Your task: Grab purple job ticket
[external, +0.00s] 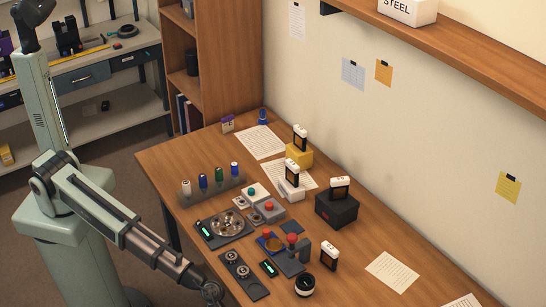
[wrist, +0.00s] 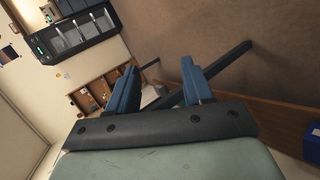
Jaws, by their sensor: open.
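No job ticket that is clearly purple shows in either view. My gripper (external: 212,292) is at the bottom of the external view, by the desk's near left edge and well away from that object. In the wrist view my gripper (wrist: 158,88) has its two blue-padded fingers apart with nothing between them.
Several upright cards stand on the desk, one on a yellow block (external: 299,156) and one on a black box (external: 336,209). A red-knobbed joystick (external: 292,240), button boxes and a row of coloured pegs (external: 212,190) crowd the near side. Papers (external: 393,272) lie flat at right.

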